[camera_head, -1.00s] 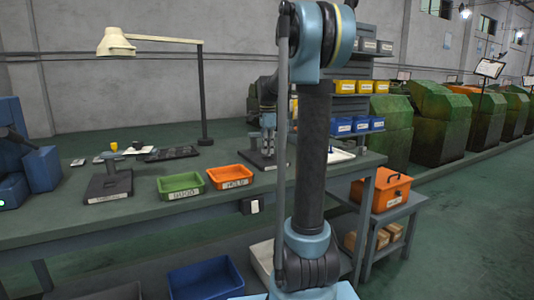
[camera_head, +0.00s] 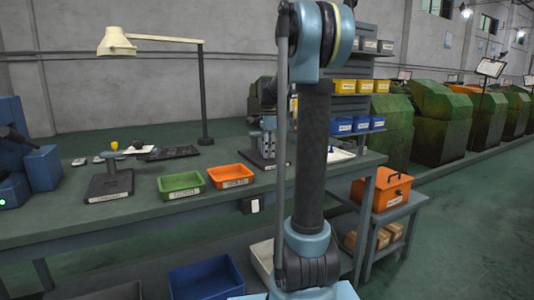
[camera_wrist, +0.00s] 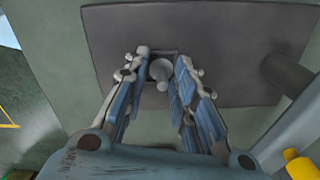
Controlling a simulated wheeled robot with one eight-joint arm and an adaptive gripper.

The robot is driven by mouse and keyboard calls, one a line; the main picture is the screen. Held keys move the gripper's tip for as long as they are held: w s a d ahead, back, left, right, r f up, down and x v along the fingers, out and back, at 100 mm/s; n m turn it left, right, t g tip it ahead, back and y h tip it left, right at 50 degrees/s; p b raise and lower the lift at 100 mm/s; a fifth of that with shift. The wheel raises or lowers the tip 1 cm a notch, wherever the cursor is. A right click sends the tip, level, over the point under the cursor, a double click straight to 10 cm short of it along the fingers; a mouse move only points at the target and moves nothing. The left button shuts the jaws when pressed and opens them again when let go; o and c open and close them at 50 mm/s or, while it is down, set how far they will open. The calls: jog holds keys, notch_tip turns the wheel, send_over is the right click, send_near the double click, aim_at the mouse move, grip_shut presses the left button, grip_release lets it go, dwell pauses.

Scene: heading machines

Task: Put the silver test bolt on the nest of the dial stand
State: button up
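In the wrist view, my gripper (camera_wrist: 160,76) has its two blue-grey fingers apart, one on each side of the silver test bolt (camera_wrist: 161,69). A gap shows on both sides of the bolt. The bolt is at a small holder near the edge of a dark grey plate (camera_wrist: 225,50); how deep it sits is hard to tell. In the head view, my gripper (camera_head: 268,124) is partly hidden behind my arm, above a dark stand base (camera_head: 258,160) on the bench. The bolt is too small to make out there.
A green bin (camera_head: 181,186) and an orange bin (camera_head: 230,176) stand left of this base. A lamp (camera_head: 116,42) rises behind. In the wrist view, a dark post (camera_wrist: 288,76) stands close on the right.

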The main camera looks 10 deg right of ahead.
notch_tip(320, 180, up, 12)
dwell(0.6)
